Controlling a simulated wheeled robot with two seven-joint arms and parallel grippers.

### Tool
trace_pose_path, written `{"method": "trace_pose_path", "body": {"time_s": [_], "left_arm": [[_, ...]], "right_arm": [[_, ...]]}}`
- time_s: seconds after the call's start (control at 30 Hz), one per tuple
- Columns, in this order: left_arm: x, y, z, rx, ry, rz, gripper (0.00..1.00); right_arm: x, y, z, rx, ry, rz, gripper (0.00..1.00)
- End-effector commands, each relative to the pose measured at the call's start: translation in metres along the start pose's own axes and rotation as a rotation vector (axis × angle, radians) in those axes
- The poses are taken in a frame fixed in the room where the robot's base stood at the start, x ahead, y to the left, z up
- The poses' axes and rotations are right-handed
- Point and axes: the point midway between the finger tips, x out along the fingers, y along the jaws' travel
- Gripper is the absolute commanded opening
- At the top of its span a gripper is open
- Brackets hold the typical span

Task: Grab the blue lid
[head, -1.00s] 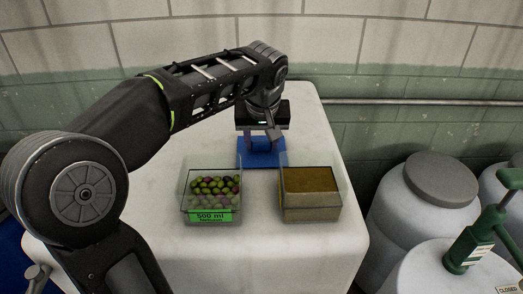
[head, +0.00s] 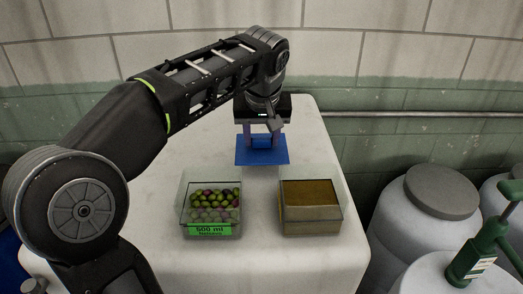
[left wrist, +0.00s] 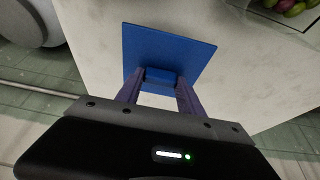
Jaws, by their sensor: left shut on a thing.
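The blue lid (head: 243,157) is a flat square plate with a raised block handle on top. My left gripper (head: 262,142) is shut on the handle from above and holds the lid level, apparently just above the white table, behind the two containers. In the left wrist view, the fingers (left wrist: 161,88) close on the handle of the lid (left wrist: 190,50) from both sides. My right gripper is not in view.
A clear container of olives (head: 211,230) with a green "500 ml" label stands at the front left of the white table (head: 300,262). A clear container of brown contents (head: 311,222) stands to its right. White barrels (head: 405,222) and a green device (head: 480,245) stand beyond the table's right edge.

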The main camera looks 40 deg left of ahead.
Motion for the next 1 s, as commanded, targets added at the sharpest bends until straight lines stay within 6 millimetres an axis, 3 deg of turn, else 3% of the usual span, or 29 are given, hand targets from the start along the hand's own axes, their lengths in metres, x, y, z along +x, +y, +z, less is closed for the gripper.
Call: {"method": "trace_pose_path", "body": {"time_s": [0.2,0.3,1.0], "left_arm": [[-0.04,0.001,-0.017,0.001,0.001,0.001,0.05],[-0.048,0.0,-0.02,0.001,0.0,0.0,0.05],[-0.05,0.0,-0.021,0.0,-0.001,-0.001,0.05]], "right_arm": [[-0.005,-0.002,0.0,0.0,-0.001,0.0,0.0],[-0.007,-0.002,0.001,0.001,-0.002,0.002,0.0],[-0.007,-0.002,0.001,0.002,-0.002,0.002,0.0]]}}
